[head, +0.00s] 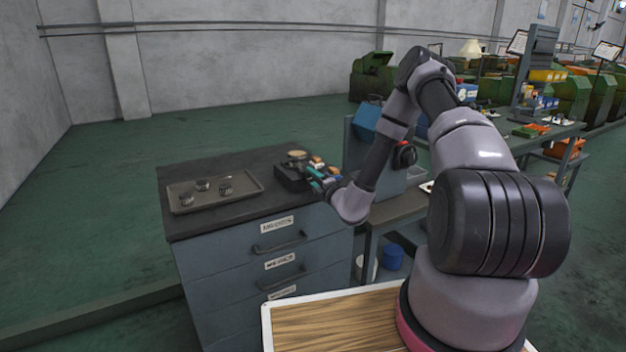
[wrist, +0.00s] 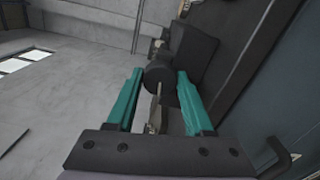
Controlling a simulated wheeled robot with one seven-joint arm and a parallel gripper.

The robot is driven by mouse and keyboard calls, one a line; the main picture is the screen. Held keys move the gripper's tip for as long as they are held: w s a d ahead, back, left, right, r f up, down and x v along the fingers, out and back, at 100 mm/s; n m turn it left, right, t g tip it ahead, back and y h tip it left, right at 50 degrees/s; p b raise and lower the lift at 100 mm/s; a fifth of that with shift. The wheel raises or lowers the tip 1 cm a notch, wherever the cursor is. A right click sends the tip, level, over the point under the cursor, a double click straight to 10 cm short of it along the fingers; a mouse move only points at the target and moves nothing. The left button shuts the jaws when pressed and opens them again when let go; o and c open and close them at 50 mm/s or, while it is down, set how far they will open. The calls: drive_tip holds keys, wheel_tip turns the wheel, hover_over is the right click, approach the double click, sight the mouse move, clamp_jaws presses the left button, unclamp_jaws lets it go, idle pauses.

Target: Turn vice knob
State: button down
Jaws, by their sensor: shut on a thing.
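In the wrist view the two teal fingers of my gripper (wrist: 160,82) stand on either side of a dark round knob (wrist: 159,72) and are shut on it. A thin light rod shows between the fingers, below the knob. Behind the knob is a dark blocky body (wrist: 194,52), which looks like the vice. In the head view my gripper (head: 322,181) reaches the right end of the cabinet top, at the right side of a dark block (head: 289,179). The knob is too small and covered to make out there.
A grey-blue drawer cabinet (head: 240,285) carries the dark top. A tray (head: 250,186) with several small dark parts lies on its left. Small coloured items and a tan round thing (head: 297,155) are close to my gripper. A workbench (head: 405,207) stands at the right. Floor at left is clear.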

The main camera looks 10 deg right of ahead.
drive_tip(key=shift+c, duration=1.4)
unclamp_jaws()
drive_tip(key=v, duration=1.1)
